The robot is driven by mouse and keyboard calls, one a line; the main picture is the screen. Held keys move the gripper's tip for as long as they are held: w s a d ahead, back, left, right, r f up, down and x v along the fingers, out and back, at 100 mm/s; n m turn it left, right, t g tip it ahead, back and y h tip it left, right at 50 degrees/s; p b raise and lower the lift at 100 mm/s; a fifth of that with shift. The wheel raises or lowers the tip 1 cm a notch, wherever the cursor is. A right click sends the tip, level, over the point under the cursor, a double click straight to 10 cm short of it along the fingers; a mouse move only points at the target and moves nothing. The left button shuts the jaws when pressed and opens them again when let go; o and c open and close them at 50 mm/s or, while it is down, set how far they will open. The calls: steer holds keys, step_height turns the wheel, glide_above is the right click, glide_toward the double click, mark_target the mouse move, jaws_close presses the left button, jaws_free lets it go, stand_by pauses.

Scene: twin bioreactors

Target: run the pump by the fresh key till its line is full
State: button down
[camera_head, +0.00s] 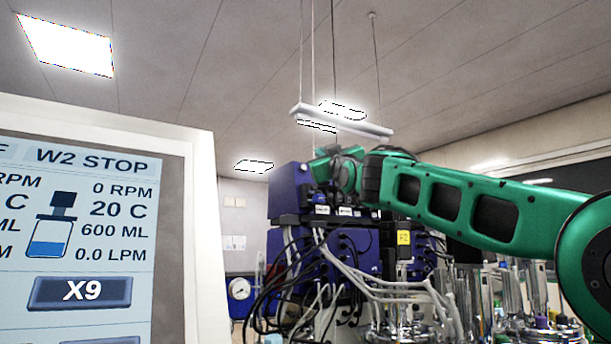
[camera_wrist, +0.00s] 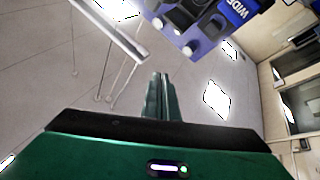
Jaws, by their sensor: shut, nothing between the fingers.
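A blue pump-like unit (camera_head: 287,190) sits on top of a stack of blue boxes in the head view, partly behind my arm. In the wrist view, a blue-violet housing (camera_wrist: 178,38) with pale round knobs and a blue label reading "WIDE" (camera_wrist: 238,10) shows at the top. I cannot make out which key is the fresh one, nor whether the line is full. My gripper (camera_wrist: 160,77) is shut and empty, its tips apart from the housing in the picture. In the head view my arm's end is beside the blue unit; the fingertips are not clear.
Lower blue boxes (camera_head: 358,250) carry many cables and tubes. A round gauge (camera_head: 240,288) and glass-and-metal vessels (camera_head: 510,300) stand low. A white rail (camera_head: 345,120) hangs overhead.

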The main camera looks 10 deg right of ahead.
steer(key=shift+w+a+f, duration=0.25)
steer(key=shift+w+a, duration=0.05)
steer(key=shift+w, duration=0.55)
steer(key=shift+w+a+f, duration=0.2)
steer(key=shift+w+a, duration=0.05)
steer(key=shift+w, duration=0.65)
steer(key=shift+w+a+f, duration=0.25)
steer(key=shift+w+a, duration=0.05)
steer(key=shift+w, duration=0.55)
steer(key=shift+w+a+f, duration=0.15)
steer(key=shift+w+a, duration=0.05)
steer(key=shift+w, duration=0.2)
steer(key=shift+w+a+f, duration=0.1)
steer(key=shift+w+a, duration=0.05)
steer(key=shift+w, duration=0.25)
stand_by(1.1)
steer(key=shift+s, duration=0.1)
steer(key=shift+s+d+r, duration=0.15)
steer(key=shift+s+d, duration=0.05)
steer(key=shift+s, duration=0.25)
steer(key=shift+s+d+r, duration=0.1)
steer(key=shift+s+d, duration=0.05)
steer(key=shift+s, duration=0.3)
steer(key=shift+s, duration=0.1)
steer(key=s, duration=0.1)
steer(key=s+d+r, duration=0.1)
steer(key=s, duration=0.2)
steer(key=shift+s+d+r, duration=0.15)
steer(key=shift+s+d, duration=0.05)
steer(key=shift+d, duration=0.05)
